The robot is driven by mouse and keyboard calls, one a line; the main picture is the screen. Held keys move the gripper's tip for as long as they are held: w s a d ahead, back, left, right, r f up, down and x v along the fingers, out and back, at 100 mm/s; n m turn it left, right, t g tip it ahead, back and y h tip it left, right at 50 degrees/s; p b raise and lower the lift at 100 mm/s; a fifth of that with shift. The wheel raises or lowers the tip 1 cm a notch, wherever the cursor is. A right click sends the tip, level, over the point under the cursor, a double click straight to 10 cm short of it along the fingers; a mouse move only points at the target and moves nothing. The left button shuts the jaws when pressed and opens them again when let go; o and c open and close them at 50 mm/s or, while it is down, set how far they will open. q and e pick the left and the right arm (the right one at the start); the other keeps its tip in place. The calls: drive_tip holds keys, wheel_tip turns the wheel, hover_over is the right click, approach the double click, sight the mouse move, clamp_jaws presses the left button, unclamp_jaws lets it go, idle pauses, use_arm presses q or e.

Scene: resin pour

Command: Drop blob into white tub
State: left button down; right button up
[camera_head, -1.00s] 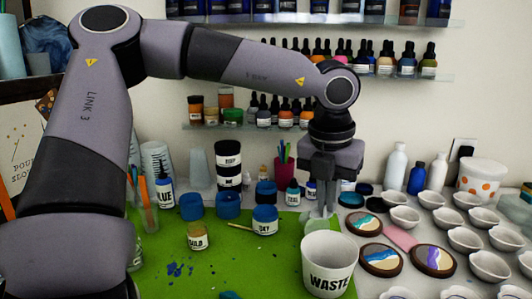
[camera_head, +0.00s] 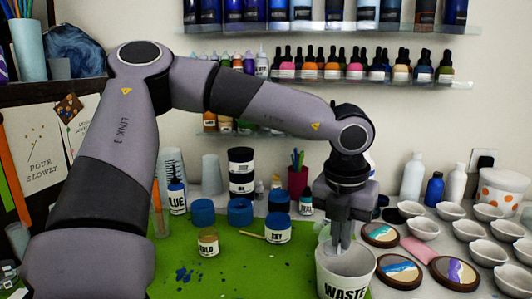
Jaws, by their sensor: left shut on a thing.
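The white tub (camera_head: 338,272) is marked WASTE and stands upright at the front edge of the green mat, with its mouth open. My left gripper (camera_head: 338,248) points straight down, with its fingertips over the mouth of the tub. It is shut on a small pale thing (camera_head: 326,238), which I take to be the blob; its shape is mostly hidden by the fingers and hard to make out. My right gripper is not in view.
Round painted coasters (camera_head: 398,269) and a pink slab (camera_head: 418,249) lie right of the tub, with several white bowls (camera_head: 488,253) beyond. Labelled cups, such as the SET cup (camera_head: 278,228) and GOLD cup (camera_head: 208,243), stand left.

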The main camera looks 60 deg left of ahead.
use_arm(q)
drive_tip(key=c, duration=1.2)
unclamp_jaws()
drive_tip(key=shift+s+d+r, duration=0.1)
drive_tip(key=shift+s+r, duration=0.05)
drive_tip(key=shift+r, duration=1.05)
drive_tip(key=shift+s+d+r, duration=0.1)
drive_tip(key=shift+s+r, duration=0.1)
drive_tip(key=shift+r, duration=0.95)
drive_tip(key=shift+s+d+r, duration=0.1)
drive_tip(key=shift+s+r, duration=0.05)
drive_tip(key=shift+r, duration=1.05)
